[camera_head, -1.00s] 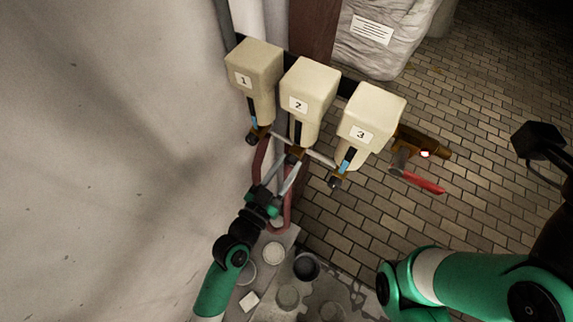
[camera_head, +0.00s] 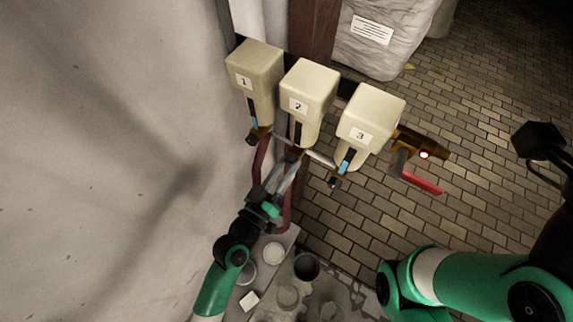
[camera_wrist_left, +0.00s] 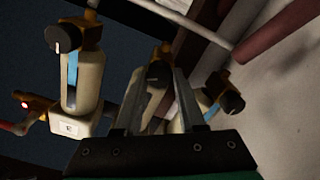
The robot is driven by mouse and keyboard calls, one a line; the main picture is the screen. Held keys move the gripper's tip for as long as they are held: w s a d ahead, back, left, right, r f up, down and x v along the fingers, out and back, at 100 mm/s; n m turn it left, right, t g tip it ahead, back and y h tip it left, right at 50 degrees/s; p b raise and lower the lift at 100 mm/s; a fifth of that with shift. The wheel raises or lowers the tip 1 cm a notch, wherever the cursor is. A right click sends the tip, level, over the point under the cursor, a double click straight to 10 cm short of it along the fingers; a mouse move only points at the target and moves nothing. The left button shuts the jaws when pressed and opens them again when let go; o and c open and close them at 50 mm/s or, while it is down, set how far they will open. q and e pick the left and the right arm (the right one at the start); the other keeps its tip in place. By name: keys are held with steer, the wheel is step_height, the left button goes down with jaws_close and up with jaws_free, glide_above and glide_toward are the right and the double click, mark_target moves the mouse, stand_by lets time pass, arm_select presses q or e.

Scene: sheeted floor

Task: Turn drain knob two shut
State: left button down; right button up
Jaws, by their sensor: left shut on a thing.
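Three cream drain units hang in a row by the wall: unit 1 (camera_head: 254,70), unit 2 (camera_head: 315,84) and unit 3 (camera_head: 371,112). Drain knob two (camera_wrist_left: 158,75) is a dark round knob below unit 2, in the middle of the left wrist view. My left gripper (camera_head: 295,160) reaches up from below and is shut on knob two; its fingers stand on either side of it in the left wrist view. The fingers partly hide the knob in the head view. My right arm (camera_head: 470,280) is at the lower right, its gripper out of view.
Knob three (camera_wrist_left: 64,38) and knob one (camera_wrist_left: 224,92) flank the held knob. A brass valve with a red lever (camera_head: 423,182) stands right of unit 3. Pots and cups (camera_head: 306,266) sit on the ledge below. The brick floor at right is largely clear.

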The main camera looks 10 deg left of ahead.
arm_select(q)
steer(key=n+p, duration=0.1)
steer(key=n, duration=0.5)
steer(key=shift+n, duration=0.3)
steer(key=n, duration=0.5)
steer(key=shift+n+p, duration=0.3)
steer(key=shift+p, duration=0.1)
steer(key=c, duration=0.5)
jaws_free()
